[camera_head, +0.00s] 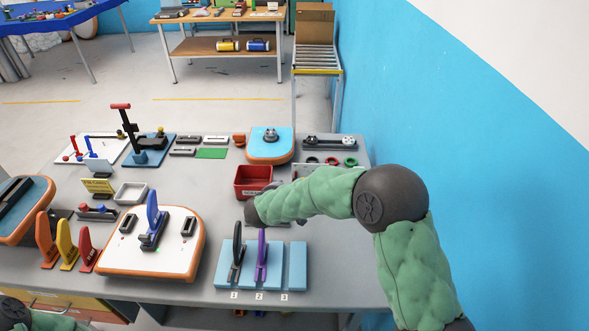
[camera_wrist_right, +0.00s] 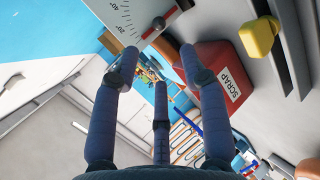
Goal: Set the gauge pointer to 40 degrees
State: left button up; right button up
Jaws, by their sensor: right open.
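The gauge is a white plate (camera_wrist_right: 128,18) with black tick marks and the labels 20° and 40°, at the top of the right wrist view. Its red pointer (camera_wrist_right: 171,14) with a dark knob lies slantwise at the plate's edge; I cannot tell its exact reading. My right gripper (camera_wrist_right: 160,68) has its fingers spread and empty, with the gauge beyond the fingertips. In the head view the right arm's dark end (camera_head: 251,212) is beside the red bin, and the arm hides much of the gauge. My left gripper is not in view; only part of that arm shows at bottom left.
The red SCRAP bin (camera_head: 252,177) stands close to the right gripper; it also shows in the wrist view (camera_wrist_right: 212,70). A blue base (camera_head: 222,272) with upright black and purple pieces is in front. A blue wall (camera_head: 440,130) bounds the right side.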

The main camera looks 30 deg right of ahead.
jog(key=b+x, duration=0.2)
jog(key=x, duration=0.9)
grip_shut()
